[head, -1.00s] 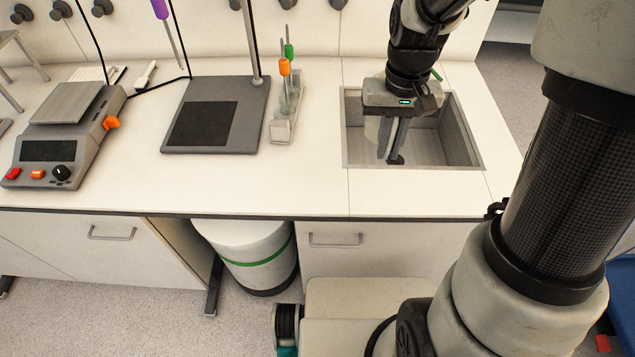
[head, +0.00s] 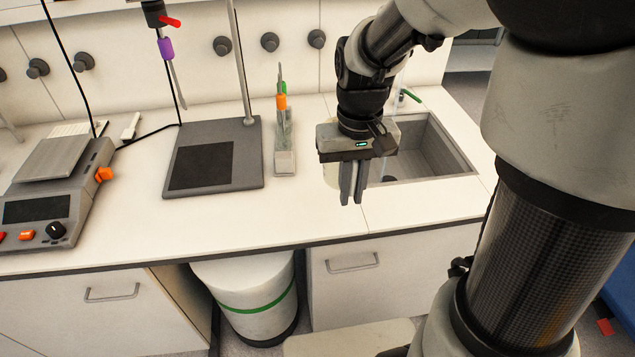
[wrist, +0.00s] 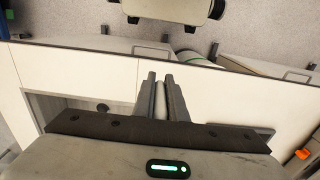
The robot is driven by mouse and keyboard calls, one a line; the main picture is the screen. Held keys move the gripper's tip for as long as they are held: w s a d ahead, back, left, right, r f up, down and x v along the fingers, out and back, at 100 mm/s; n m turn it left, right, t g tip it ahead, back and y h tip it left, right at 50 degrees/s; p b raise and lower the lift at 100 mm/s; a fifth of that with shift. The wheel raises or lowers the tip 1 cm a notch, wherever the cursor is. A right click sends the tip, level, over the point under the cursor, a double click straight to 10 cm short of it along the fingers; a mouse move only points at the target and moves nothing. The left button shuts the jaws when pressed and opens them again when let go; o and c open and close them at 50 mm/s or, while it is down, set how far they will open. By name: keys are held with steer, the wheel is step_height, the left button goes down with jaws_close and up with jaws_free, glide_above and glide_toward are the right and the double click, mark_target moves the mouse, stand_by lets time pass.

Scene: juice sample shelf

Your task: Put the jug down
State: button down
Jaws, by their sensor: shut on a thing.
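My gripper (head: 351,198) points down over the worktop at the sink's left edge, fingers close together. It is shut on the jug (head: 331,174), a pale, translucent vessel mostly hidden behind the gripper and fingers in the head view. In the wrist view a pale upright strip of the jug (wrist: 161,102) shows between the two fingers. I cannot tell whether the jug's base touches the worktop.
The sink (head: 447,150) is open just right of my gripper. To the left stand a rack with orange- and green-topped tools (head: 284,160), a grey stand base (head: 215,180) and a scale (head: 50,190). The worktop (head: 300,215) in front is clear.

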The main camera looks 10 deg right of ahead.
steer(key=shift+a+f, duration=0.1)
steer(key=shift+f, duration=0.1)
step_height(320, 180, down, 10)
steer(key=shift+r+b, duration=0.2)
steer(key=shift+b, duration=0.65)
steer(key=shift+f, duration=0.15)
steer(key=c, duration=2.2)
jaws_free()
steer(key=shift+s+f, duration=0.1)
steer(key=o, duration=0.4)
